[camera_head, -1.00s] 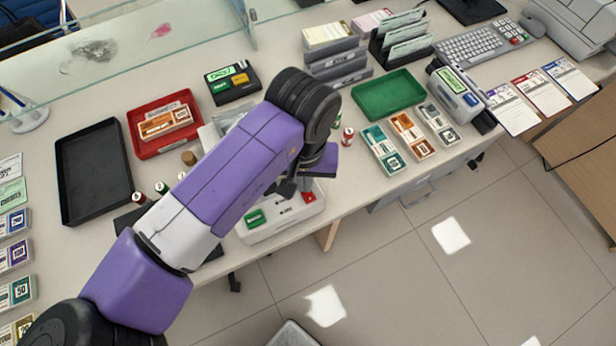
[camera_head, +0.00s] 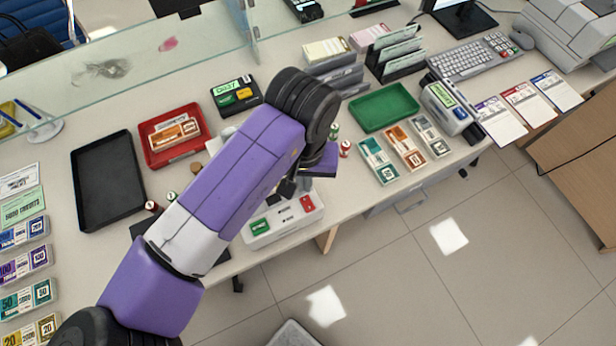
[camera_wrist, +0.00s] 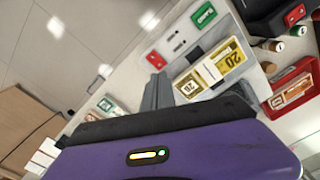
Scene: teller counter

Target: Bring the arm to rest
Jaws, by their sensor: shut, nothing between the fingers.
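My arm, with its purple and white links, reaches over the teller counter (camera_head: 340,170) in the head view. My gripper (camera_head: 287,190) points down near the counter's front edge, above a white device (camera_head: 285,221) with a green and a red label. In the wrist view my gripper (camera_wrist: 157,90) shows grey fingers that are shut and empty. The white device (camera_wrist: 180,40) lies beyond them, with a yellow banknote bundle (camera_wrist: 228,62) on it. The forearm hides part of the counter in the head view.
A black tray (camera_head: 80,190) and a red tray (camera_head: 150,150) with an orange bundle lie left. A green tray (camera_head: 384,107), several bundles (camera_head: 405,148) and a card terminal (camera_head: 446,105) stand right. A glass screen (camera_head: 150,55) runs along the back. Open floor (camera_head: 400,270) lies in front.

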